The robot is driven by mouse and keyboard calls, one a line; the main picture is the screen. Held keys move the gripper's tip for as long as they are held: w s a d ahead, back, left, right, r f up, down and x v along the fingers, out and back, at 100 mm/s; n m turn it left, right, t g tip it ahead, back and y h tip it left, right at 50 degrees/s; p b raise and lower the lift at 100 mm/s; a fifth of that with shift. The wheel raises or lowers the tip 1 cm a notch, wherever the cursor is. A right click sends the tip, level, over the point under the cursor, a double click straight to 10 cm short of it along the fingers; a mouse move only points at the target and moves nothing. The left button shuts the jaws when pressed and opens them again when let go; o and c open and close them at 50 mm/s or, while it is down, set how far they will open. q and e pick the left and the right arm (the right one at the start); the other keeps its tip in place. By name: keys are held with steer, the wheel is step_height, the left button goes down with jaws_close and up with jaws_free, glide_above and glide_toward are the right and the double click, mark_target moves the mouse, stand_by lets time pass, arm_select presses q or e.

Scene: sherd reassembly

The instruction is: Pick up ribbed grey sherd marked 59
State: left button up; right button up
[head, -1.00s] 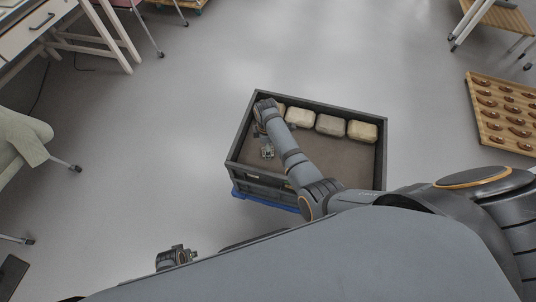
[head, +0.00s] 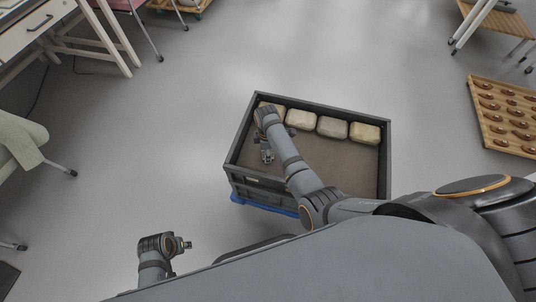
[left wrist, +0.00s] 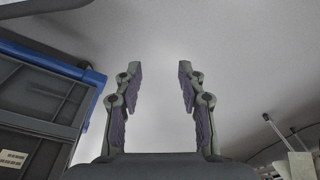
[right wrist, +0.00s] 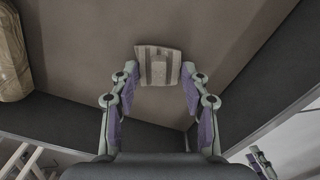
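A grey sherd with ribbed bands (right wrist: 157,66) lies on the brown floor of the dark crate in the right wrist view. No number can be read on it. My right gripper (right wrist: 159,72) is open and empty, its fingertips on either side of the sherd's near part; I cannot tell whether they touch it. In the head view my right gripper (head: 267,156) points down inside the crate's left part, and the sherd cannot be made out there. My left gripper (head: 186,245) is outside the crate at the lower left; the left wrist view shows it open and empty (left wrist: 156,72).
The dark crate (head: 330,103) stands on a blue base (head: 262,207). Several pale blocks (head: 332,127) line its far wall. In the right wrist view crate walls (right wrist: 68,122) rise close to the gripper. Open floor (head: 150,120) lies left of the crate.

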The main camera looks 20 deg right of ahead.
steer(key=c, duration=0.6)
steer(key=shift+o, duration=0.2)
